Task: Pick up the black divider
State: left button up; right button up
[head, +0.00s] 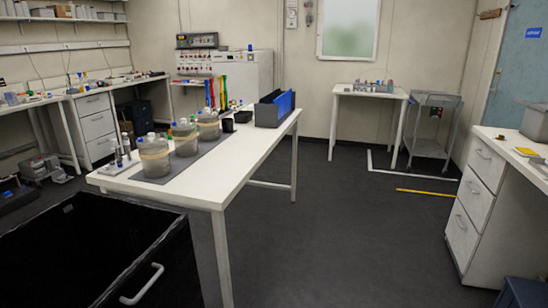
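A dark grey, open-topped holder (268,116) stands near the far right corner of the white table (205,188). Upright blue panels (285,103) stand in it, and a dark, black-looking panel edge (271,96) shows at its back left. I cannot tell for certain whether that edge is the black divider or part of the holder. Neither of my grippers is in the head view.
Several jars, such as this near one (155,160), stand on a grey mat on the table, with small black containers (243,117) beyond. A large black bin (95,262) with a white handle is at front left. The floor (340,235) right of the table is mostly clear.

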aim_at(269, 98)
jog(key=i+l+u, duration=0.15)
jog(key=i+l, duration=0.5)
jog(key=i+l+u, duration=0.15)
jog(key=i+l, duration=0.4)
jog(key=i, duration=0.25)
jog(key=i+l+u, duration=0.15)
jog(key=i+l, duration=0.55)
jog(key=i+l+u, duration=0.15)
jog(key=u, duration=2.5)
jog(key=z, duration=1)
jog(key=i, duration=0.05)
